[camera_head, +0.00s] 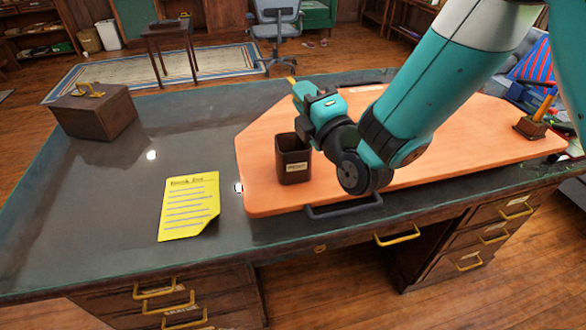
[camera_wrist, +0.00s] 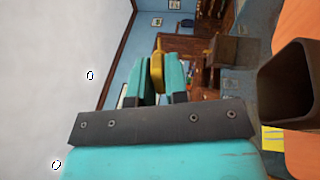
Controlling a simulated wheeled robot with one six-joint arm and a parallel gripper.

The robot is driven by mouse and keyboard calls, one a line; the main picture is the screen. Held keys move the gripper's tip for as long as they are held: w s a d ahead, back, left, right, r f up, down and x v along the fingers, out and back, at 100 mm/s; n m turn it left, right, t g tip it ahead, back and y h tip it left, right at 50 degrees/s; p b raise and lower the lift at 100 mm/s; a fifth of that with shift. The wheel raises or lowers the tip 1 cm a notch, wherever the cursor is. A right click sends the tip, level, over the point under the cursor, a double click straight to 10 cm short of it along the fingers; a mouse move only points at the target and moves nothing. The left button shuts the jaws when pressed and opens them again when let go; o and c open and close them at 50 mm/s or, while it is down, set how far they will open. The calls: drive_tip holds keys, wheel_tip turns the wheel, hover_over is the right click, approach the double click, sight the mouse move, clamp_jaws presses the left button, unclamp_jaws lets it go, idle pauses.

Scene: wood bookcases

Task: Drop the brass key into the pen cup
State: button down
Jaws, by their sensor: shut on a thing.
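The pen cup (camera_head: 293,168) is a dark brown, square, open-topped cup with a pale label, standing upright on the orange board. It also shows at the right of the wrist view (camera_wrist: 288,85), apart from the fingers. My gripper (camera_head: 296,88) is raised above the board, beyond the cup and above its rim in the head view. In the wrist view my gripper (camera_wrist: 160,80) is shut on the brass key (camera_wrist: 157,66), a yellow piece sticking out past the teal fingertips. A small yellow tip of the key (camera_head: 291,80) shows in the head view. The fingers hide the rest.
The orange board (camera_head: 265,195) with dark handles lies on the dark desk. A yellow sheet (camera_head: 189,206) lies left of it. A brown box (camera_head: 98,112) with a brass-coloured piece on top stands far left. A small holder (camera_head: 530,128) stands at right. Desk between is clear.

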drive_tip(key=b, duration=0.6)
hover_over(293, 158)
drive_tip(key=w+d, duration=0.2)
wheel_tip(293, 158, down, 6)
drive_tip(key=shift+w+r+p, duration=0.2)
drive_tip(key=shift+p, duration=0.1)
drive_tip(key=c, duration=1.1)
unclamp_jaws()
drive_tip(key=shift+o, duration=0.2)
